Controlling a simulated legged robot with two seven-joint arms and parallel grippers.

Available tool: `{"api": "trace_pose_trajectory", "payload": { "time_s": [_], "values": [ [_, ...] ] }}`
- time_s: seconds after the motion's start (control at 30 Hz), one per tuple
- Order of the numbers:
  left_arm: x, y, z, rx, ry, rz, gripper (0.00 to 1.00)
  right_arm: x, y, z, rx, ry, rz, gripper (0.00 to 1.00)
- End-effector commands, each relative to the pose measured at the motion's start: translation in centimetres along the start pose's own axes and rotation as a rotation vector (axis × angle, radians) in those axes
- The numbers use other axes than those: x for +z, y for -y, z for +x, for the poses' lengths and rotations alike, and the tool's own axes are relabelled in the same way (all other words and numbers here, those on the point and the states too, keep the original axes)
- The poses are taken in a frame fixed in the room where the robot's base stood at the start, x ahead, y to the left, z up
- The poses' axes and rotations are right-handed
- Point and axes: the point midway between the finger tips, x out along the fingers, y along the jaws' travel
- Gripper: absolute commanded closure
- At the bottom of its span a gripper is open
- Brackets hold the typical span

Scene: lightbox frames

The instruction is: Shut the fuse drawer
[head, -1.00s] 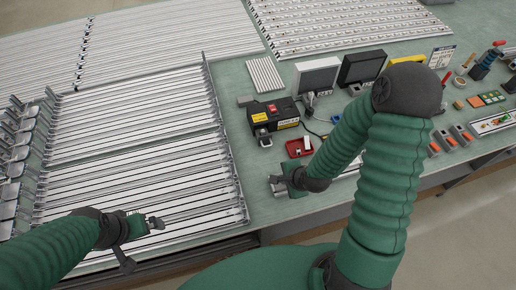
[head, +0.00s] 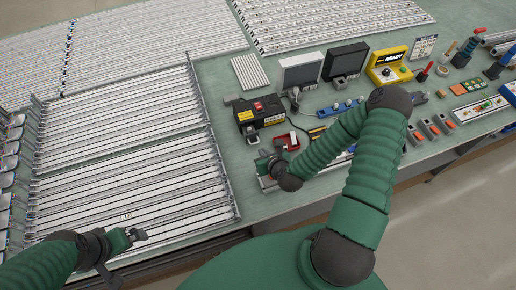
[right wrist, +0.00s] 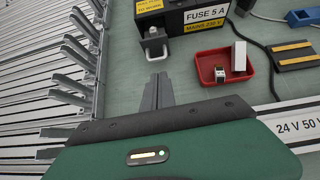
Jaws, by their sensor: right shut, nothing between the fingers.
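The black fuse box (head: 262,112) has yellow labels and a red switch, and stands on the bench. In the right wrist view its front (right wrist: 206,16) reads FUSE 5 A. The grey metal fuse drawer (right wrist: 154,44) sticks out of the box's lower front. My right gripper (head: 258,156) is on the near side of the box. In the right wrist view its fingers (right wrist: 158,92) are shut and empty, pointing at the drawer with a gap between. My left gripper (head: 138,235) is over the striped panels at the left; its jaw state is unclear.
A red tray (right wrist: 255,83) with small parts lies right of the drawer. Metal levers (right wrist: 78,60) line the panel edge at left. A rail marked 24 V (right wrist: 295,122) lies at right. Screens (head: 300,72) stand behind. Bare bench lies between fingers and drawer.

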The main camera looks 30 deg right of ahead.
Motion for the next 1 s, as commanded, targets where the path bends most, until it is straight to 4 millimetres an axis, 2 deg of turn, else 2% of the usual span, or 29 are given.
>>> {"api": "trace_pose_trajectory", "payload": {
  "time_s": [0.1,0.3,0.77,1.0],
  "values": [
    [-0.2,0.0,-0.6,0.000,-0.001,-0.001,0.00,0.2,-0.1,2.4,0.001,0.000,-0.002,1.00],
    [-0.3,0.0,-1.0,0.000,-0.001,-0.001,0.00,0.1,0.1,5.2,0.003,-0.001,-0.002,1.00],
    [-0.2,0.0,-0.8,0.000,-0.001,0.000,0.00,0.2,0.1,6.2,0.002,0.000,-0.003,1.00],
    [0.1,0.0,0.3,0.000,-0.001,-0.001,0.00,2.8,0.3,9.6,0.001,0.001,-0.004,1.00]
  ]
}}
